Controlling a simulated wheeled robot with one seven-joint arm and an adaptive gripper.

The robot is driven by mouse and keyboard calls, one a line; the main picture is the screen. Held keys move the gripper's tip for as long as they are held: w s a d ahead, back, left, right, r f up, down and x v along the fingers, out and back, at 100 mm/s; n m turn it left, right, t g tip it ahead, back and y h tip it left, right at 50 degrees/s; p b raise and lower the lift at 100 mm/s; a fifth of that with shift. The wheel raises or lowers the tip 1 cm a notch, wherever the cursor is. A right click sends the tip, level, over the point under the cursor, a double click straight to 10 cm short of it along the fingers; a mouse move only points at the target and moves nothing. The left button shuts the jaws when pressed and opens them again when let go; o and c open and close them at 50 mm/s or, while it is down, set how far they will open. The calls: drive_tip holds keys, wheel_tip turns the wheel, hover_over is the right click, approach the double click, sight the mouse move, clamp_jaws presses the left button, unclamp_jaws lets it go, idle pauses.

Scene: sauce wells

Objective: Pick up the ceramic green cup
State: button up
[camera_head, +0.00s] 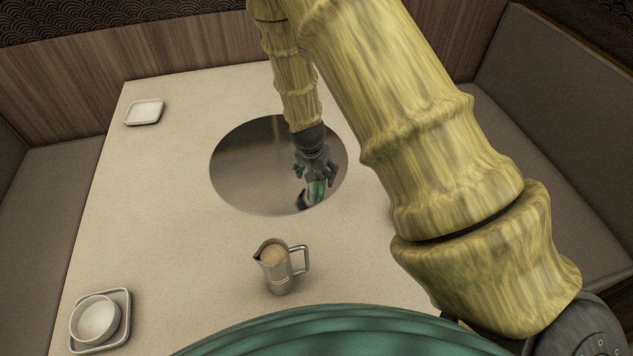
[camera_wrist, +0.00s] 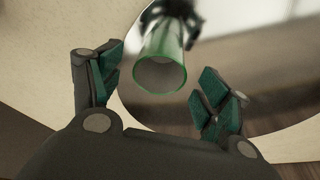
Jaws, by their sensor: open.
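The green cup (camera_head: 317,190) stands on the round reflective plate (camera_head: 240,170) in the middle of the table. In the wrist view the cup (camera_wrist: 164,50) shows at top centre, its open mouth facing the camera and its inside grey. My gripper (camera_head: 316,170) is open just above the cup in the head view, partly hiding it. In the wrist view my gripper (camera_wrist: 160,84) has its green-padded fingers apart, one to the left and one to the right of the cup's mouth. I see gaps between the cup and both fingers. Nothing is held.
A metal pitcher (camera_head: 277,275) with pale content stands in front of the plate. A white bowl (camera_head: 95,318) sits on a square tray (camera_head: 125,298) at lower left. A small white dish (camera_head: 144,111) lies at far left.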

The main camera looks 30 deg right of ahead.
drive_tip(key=shift+p+x, duration=0.45)
drive_tip(key=shift+x, duration=0.6)
drive_tip(key=shift+w+f, duration=0.1)
drive_tip(key=shift+f, duration=0.6)
drive_tip(key=shift+r, duration=0.1)
drive_tip(key=shift+c, duration=0.3)
drive_tip(key=c, duration=1)
drive_tip(key=shift+c, duration=0.5)
